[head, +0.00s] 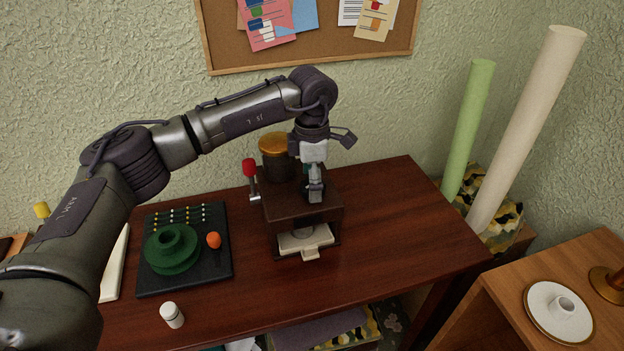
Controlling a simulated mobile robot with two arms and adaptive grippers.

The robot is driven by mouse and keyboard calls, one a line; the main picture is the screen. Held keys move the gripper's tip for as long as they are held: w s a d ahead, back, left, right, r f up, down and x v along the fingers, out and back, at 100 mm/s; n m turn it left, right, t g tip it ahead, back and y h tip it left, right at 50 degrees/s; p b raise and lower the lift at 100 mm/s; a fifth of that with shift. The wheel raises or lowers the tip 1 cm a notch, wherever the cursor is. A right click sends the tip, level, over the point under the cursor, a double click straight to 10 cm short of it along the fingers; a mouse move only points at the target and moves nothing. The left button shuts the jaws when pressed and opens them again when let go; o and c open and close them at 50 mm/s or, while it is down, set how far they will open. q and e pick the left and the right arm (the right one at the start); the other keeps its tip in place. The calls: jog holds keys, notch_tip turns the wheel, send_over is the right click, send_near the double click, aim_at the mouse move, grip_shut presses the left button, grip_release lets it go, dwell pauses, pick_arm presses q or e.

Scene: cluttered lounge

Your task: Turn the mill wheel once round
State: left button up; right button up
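A dark wooden mill-like box (289,215) stands on the table, with a pale drawer (306,240) partly out at its front. A crank with a red knob (249,168) is on its left side, its knob upward. My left gripper (315,193) points down at the top of the box, towards its right side. What lies under its fingertips is hidden, and I cannot tell whether it is open or touching the box. A green stepped wheel (171,249) lies on a black board (222,265) to the left, with an orange knob (213,240) beside it. My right gripper is not in view.
An amber-lidded jar (277,145) stands behind the box. The table (410,225) is clear right of the box. Green (468,130) and cream (527,125) rolls stand beyond its right end.

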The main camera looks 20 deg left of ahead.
pick_arm(q)
notch_tip(320, 180, up, 12)
dwell(0.5)
jog(key=shift+f, duration=0.1)
